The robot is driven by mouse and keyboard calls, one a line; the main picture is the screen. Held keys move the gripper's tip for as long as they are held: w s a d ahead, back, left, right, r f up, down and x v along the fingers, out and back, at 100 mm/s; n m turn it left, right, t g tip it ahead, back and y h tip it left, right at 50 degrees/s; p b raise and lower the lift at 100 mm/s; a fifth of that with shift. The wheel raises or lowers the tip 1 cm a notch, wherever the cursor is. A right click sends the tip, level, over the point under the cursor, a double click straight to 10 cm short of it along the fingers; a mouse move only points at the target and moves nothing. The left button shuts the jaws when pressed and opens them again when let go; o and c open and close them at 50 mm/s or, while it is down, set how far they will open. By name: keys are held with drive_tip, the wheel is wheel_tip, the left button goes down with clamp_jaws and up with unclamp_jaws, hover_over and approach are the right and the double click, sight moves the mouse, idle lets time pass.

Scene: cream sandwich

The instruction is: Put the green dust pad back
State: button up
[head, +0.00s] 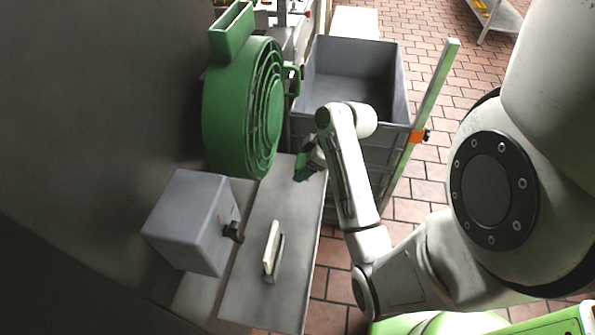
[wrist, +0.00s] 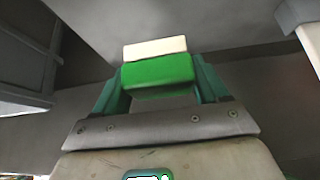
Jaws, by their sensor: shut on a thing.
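The green dust pad (wrist: 158,72) is a small bright green block with a cream strip (wrist: 155,47) along its far side. In the wrist view it sits between the two teal fingers of my gripper (wrist: 158,80), which is shut on it. In the head view my gripper (head: 306,168) is above the far end of the grey metal shelf (head: 262,205), beside the big green round unit. The pad is too small and dark there to tell apart from the fingers.
A cream-topped block (head: 271,248) stands on the shelf's near part. A grey box (head: 190,221) with a black knob is left of it. The green round unit (head: 243,108) stands behind. Grey crates (head: 352,70) and a green post (head: 433,90) are at the right.

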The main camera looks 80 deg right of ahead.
sight(298, 165)
drive_tip(key=f, duration=0.1)
drive_tip(key=w+d+f, duration=0.1)
drive_tip(key=w+f, duration=0.1)
drive_tip(key=shift+d+f, duration=0.1)
drive_tip(key=shift+d, duration=0.3)
drive_tip(key=shift+w+f, duration=0.15)
drive_tip(key=shift+f, duration=1.55)
drive_tip(key=o, duration=0.9)
drive_tip(key=shift+f, duration=0.1)
drive_tip(key=shift+o, duration=0.2)
drive_tip(key=v, duration=1.2)
